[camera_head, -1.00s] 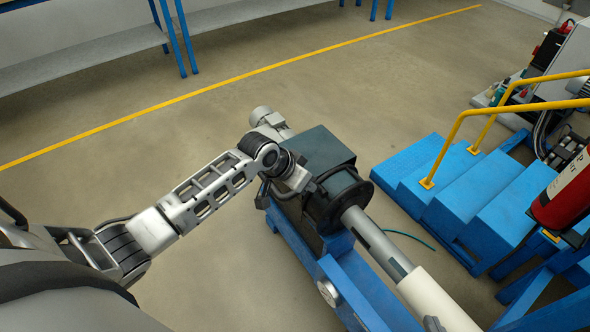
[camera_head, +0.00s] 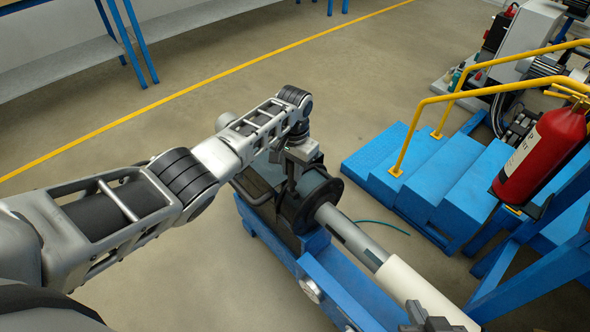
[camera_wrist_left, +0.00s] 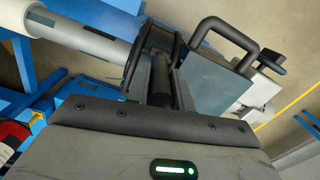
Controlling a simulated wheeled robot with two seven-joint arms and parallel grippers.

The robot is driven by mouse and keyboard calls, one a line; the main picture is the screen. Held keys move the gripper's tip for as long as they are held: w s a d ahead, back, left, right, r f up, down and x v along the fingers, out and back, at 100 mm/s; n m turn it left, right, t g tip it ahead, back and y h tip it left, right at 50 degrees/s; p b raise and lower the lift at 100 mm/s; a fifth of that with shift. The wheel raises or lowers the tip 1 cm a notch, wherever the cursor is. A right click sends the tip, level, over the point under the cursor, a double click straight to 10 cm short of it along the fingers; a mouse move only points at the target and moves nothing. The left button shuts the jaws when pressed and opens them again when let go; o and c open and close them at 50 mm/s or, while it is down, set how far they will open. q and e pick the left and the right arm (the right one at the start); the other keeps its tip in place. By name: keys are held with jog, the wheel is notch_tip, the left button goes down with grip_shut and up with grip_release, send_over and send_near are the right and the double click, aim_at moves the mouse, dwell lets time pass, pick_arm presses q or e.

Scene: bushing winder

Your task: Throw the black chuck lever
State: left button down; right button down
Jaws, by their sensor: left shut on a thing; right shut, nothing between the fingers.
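The winder's black chuck flange (camera_head: 318,200) sits at the end of the blue machine, with a grey shaft (camera_head: 345,232) coming out of it. My left gripper (camera_head: 291,188) points down just behind the flange, from above. It is shut on a dark bar, apparently the black chuck lever (camera_wrist_left: 186,88), beside the flange in the left wrist view. My fingers and wrist hide most of the lever in the head view. My right gripper (camera_head: 426,320) shows only in part at the bottom edge, shut and empty, near the white roll (camera_head: 408,285).
A dark housing with a black loop handle (camera_wrist_left: 228,28) stands beside the flange. Blue steps (camera_head: 440,170) with yellow rails (camera_head: 412,130) and a red fire extinguisher (camera_head: 540,155) are at the right. Open floor (camera_head: 230,110) lies behind the machine.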

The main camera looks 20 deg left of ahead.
dwell(0.4)
pick_arm(q)
jog(key=c, duration=1.2)
grip_release()
jog(key=shift+d, duration=0.1)
jog(key=shift+c, duration=0.2)
notch_tip(320, 180, up, 16)
jog(key=p, duration=0.1)
jog(key=shift+w+d, duration=0.15)
jog(key=shift+w, duration=0.3)
jog(key=shift+f, duration=0.1)
